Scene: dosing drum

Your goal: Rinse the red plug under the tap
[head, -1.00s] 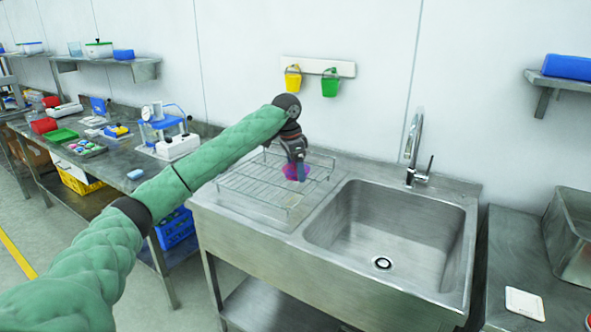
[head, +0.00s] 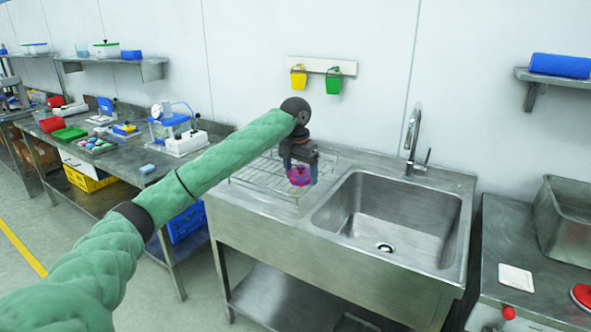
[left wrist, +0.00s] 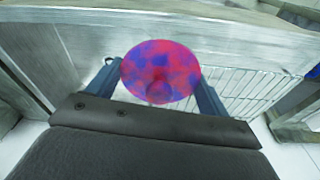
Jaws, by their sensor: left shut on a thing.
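The red plug (head: 299,176), with blue and purple blotches over it, is held between the fingers of my left gripper (head: 301,170). In the left wrist view the plug (left wrist: 160,68) shows as a round, blotched disc between the two blue-grey fingers. The gripper points down over the wire drying rack (head: 262,184), left of the sink basin. The tap (head: 411,140) stands behind the basin, to the right of the plug and apart from it. I cannot tell whether water runs from it. My right gripper is out of view.
The empty steel sink basin (head: 398,222) has a drain (head: 385,247) in its floor. A cluttered bench (head: 115,168) stands left. A metal tub (head: 568,222) sits on the right counter.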

